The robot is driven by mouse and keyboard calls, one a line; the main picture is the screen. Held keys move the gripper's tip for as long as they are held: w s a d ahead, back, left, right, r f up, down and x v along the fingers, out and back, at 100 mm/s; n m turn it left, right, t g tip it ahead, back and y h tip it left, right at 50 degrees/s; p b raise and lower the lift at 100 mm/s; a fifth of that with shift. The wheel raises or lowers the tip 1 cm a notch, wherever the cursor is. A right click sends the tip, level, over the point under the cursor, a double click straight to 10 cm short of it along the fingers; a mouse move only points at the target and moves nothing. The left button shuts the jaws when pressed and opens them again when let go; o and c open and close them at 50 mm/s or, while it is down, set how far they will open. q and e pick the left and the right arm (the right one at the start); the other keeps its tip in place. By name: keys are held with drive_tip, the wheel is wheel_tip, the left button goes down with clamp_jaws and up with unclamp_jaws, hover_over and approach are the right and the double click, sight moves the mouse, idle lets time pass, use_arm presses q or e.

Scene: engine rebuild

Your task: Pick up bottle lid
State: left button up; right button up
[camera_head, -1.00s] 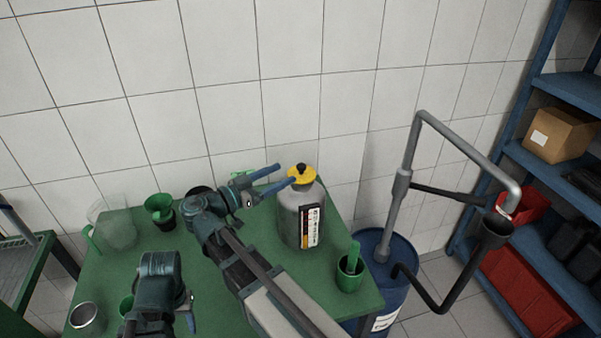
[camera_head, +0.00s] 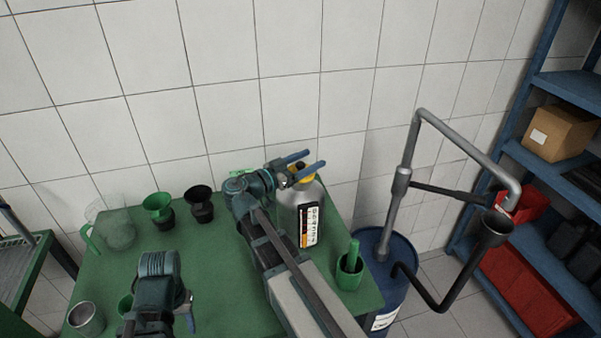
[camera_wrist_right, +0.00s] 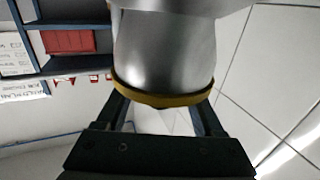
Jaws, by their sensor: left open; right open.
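The grey bottle (camera_head: 289,208) stands upright near the right end of the green table, with a label on its side. Its yellow lid (camera_head: 309,178) is mostly hidden behind my right gripper (camera_head: 315,159) in the head view. In the right wrist view, the bottle (camera_wrist_right: 165,55) appears upside down, and the lid's yellow rim (camera_wrist_right: 165,99) lies between the two open fingers. I cannot tell whether the fingers touch the lid. My left gripper (camera_head: 187,312) is open and appears empty at the front left of the table; its fingers are only partly visible.
The green table (camera_head: 215,262) also holds a green funnel (camera_head: 158,203), a dark funnel (camera_head: 200,202), a clear jug (camera_head: 118,230), a metal cup (camera_head: 86,318) and a green cup (camera_head: 350,270). A blue drum (camera_head: 398,270) with pipes stands to the right.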

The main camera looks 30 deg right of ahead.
drive_tip(key=shift+d, duration=0.15)
clamp_jaws()
idle(0.4)
use_arm(q)
drive_tip(key=shift+r, duration=0.15)
use_arm(e)
drive_tip(key=shift+r, duration=0.15)
use_arm(q)
drive_tip(key=shift+r+p, duration=0.55)
drive_tip(key=shift+p, duration=0.15)
use_arm(e)
drive_tip(key=shift+r, duration=0.6)
use_arm(q)
wheel_tip(320, 180, up, 3)
drive_tip(key=p, duration=0.3)
use_arm(e)
wheel_tip(320, 180, up, 3)
drive_tip(key=shift+f, duration=0.1)
use_arm(q)
drive_tip(key=shift+r+p, duration=0.3)
use_arm(e)
drive_tip(key=s+a, duration=0.8)
drive_tip(key=a, duration=0.6)
drive_tip(key=shift+r, duration=0.4)
drive_tip(key=shift+d, duration=0.1)
